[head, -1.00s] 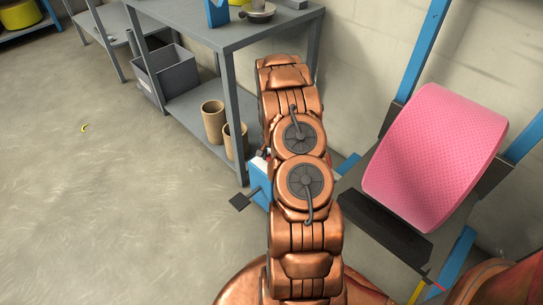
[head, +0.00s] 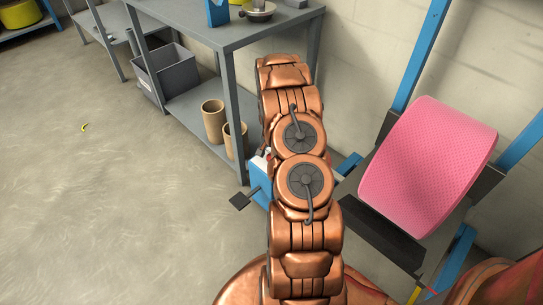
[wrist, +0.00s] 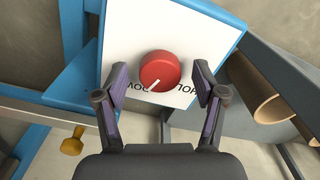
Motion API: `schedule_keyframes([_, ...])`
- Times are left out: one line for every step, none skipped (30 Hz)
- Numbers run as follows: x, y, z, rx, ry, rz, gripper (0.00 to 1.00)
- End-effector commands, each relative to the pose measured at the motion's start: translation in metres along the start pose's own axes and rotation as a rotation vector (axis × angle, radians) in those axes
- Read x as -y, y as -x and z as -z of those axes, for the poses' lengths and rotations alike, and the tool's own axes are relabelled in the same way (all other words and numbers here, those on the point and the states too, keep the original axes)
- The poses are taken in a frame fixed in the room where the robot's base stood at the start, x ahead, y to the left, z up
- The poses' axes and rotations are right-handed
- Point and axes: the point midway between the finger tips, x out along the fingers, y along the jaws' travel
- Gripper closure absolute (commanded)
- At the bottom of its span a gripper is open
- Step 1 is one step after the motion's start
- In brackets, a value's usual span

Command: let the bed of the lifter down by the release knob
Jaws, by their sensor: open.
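In the wrist view the red release knob (wrist: 160,70) sits on a white plate (wrist: 195,35) with printed words, upside down and partly covered. The knob's white mark points to the lower left, toward the word that looks like DOWN. My gripper (wrist: 161,78) is open, one finger on each side of the knob, with gaps beside it. In the head view the pink roll (head: 427,167) lies on the dark bed (head: 378,235) of the lifter, between blue uprights (head: 420,55). My arm hides the gripper and the knob there.
A grey shelf table (head: 225,32) stands behind my arm, with cardboard tubes (head: 213,122) and a grey bin (head: 166,75) on its lower shelf. The floor at left is mostly clear.

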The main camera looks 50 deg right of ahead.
Motion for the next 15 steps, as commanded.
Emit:
schedule_keyframes([0.000, 0.001, 0.000, -0.001, 0.000, 0.000, 0.30])
schedule_keyframes([0.000, 0.002, 0.000, -0.001, 0.000, 0.000, 0.30])
schedule_keyframes([0.000, 0.004, 0.000, -0.001, 0.000, 0.000, 0.30])
schedule_keyframes([0.000, 0.006, 0.001, -0.001, 0.000, 0.000, 0.30])
schedule_keyframes([0.000, 0.008, 0.001, -0.001, 0.000, 0.000, 0.30])
schedule_keyframes([0.000, 0.012, 0.001, -0.002, 0.000, 0.001, 0.30])
schedule_keyframes([0.001, 0.015, 0.001, -0.002, 0.000, 0.001, 0.30])
schedule_keyframes([0.001, 0.018, 0.001, -0.002, 0.000, 0.001, 0.30])
schedule_keyframes([0.001, 0.023, 0.001, -0.003, 0.000, 0.001, 0.30])
schedule_keyframes([0.001, 0.026, 0.001, -0.003, 0.000, 0.001, 0.30])
schedule_keyframes([0.001, 0.030, 0.001, -0.003, 0.000, 0.002, 0.30])
schedule_keyframes([0.001, 0.036, 0.001, -0.003, 0.000, 0.002, 0.30])
schedule_keyframes([0.001, 0.041, 0.001, -0.004, 0.000, 0.002, 0.30])
schedule_keyframes([0.001, 0.045, 0.002, -0.004, 0.000, 0.002, 0.30])
schedule_keyframes([0.001, 0.052, 0.002, -0.005, 0.000, 0.003, 0.30])
